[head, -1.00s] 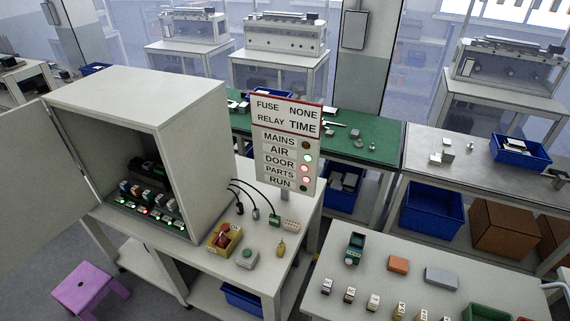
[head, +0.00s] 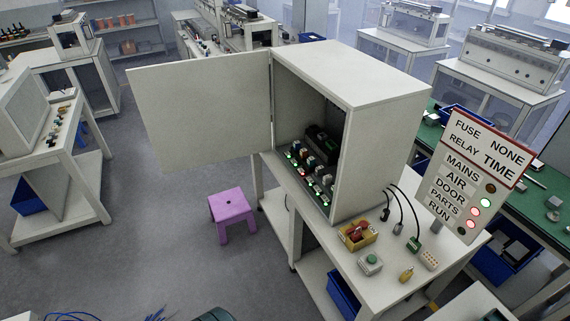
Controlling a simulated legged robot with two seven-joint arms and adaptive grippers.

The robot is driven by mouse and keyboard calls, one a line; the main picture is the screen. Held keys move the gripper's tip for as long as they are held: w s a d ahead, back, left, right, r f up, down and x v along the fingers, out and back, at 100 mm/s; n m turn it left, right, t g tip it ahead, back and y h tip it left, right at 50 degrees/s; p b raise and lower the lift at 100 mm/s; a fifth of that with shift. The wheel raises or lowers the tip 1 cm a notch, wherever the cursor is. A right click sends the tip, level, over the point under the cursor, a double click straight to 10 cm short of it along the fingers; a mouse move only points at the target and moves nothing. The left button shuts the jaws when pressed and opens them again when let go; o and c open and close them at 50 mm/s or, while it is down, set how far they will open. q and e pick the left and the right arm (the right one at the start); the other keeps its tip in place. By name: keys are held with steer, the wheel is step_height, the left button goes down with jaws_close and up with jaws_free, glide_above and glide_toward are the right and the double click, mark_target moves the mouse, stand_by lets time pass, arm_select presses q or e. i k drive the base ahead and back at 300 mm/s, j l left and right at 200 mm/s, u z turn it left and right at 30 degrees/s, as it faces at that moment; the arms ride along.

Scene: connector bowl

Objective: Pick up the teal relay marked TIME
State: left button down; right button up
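The teal relay that stood on the front right table is not clearly in view; only a corner of that table (head: 470,306) shows at the bottom right, with a small dark piece at the frame edge that I cannot identify. The sign (head: 474,177) reads FUSE NONE and RELAY TIME. The open cabinet (head: 378,85) holds a row of small modules (head: 310,172) with lit lamps; their markings are too small to read. Neither of my grippers is in view.
The cabinet's door (head: 200,112) stands wide open to the left. A purple stool (head: 232,208) stands on open floor.

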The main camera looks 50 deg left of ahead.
mark_target(311, 160)
steer(key=u, duration=1.45)
steer(key=i+j+z, duration=0.2)
steer(key=z, duration=0.25)
steer(key=i+j+z, duration=0.1)
steer(key=j+z, duration=0.4)
steer(key=l, duration=0.15)
